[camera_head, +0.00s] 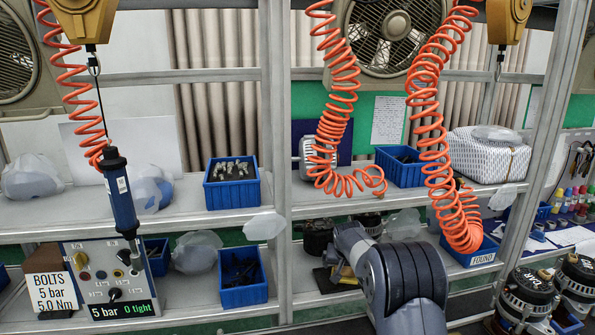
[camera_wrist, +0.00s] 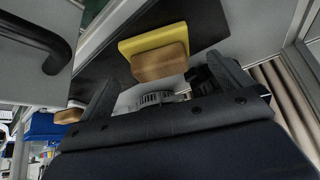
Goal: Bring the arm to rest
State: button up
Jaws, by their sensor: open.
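My arm (camera_head: 405,270) reaches from the bottom of the head view up to the lower shelf, bent, with its end pointing away to the left. My gripper (camera_wrist: 162,72) shows in the wrist view with its two dark fingers wide apart. It is open, and nothing is seen clamped in it. In the head view the fingers are hidden behind my arm. A yellow and brown block (camera_wrist: 160,60) on a dark surface appears between and beyond the fingers; I cannot tell how far off it is.
Orange coiled hoses (camera_head: 430,110) hang close above my arm. A metal post (camera_head: 277,150) stands left of it. Blue bins (camera_head: 232,195) and a "FOUND" bin (camera_head: 480,258) sit on the shelves. Alternators (camera_head: 525,295) stand at the right. A hanging screwdriver (camera_head: 120,195) is at the left.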

aim_at(345, 268)
jog(key=x, duration=0.4)
jog(key=shift+r, duration=0.1)
dwell(0.3)
